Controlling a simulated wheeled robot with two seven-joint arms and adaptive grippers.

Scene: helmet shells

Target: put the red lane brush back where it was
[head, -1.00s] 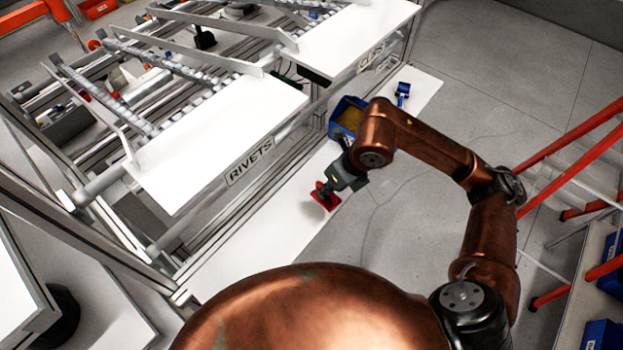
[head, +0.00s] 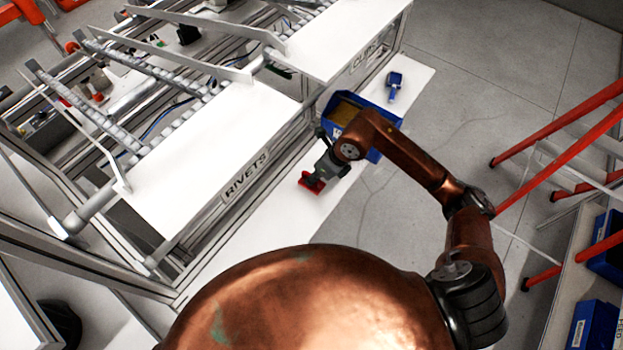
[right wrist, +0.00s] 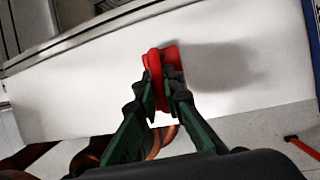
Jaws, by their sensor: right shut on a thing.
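The red lane brush (head: 309,183) is at the white lower shelf (head: 262,222), near the RIVETS label in the head view. My right gripper (head: 319,177) is shut on it. In the right wrist view the red brush (right wrist: 161,62) sits between the two fingertips of my right gripper (right wrist: 163,92), with white surface behind it and a shadow to its right. I cannot tell whether the brush touches the shelf. Part of the brush is hidden by the fingers. My left gripper is not in view.
A blue bin (head: 383,118) stands on the shelf beyond my right arm. A blue tool (head: 395,85) lies farther along the shelf. The upper ledge with the RIVETS label (head: 246,177) borders the shelf on the left. The shelf's near stretch is clear.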

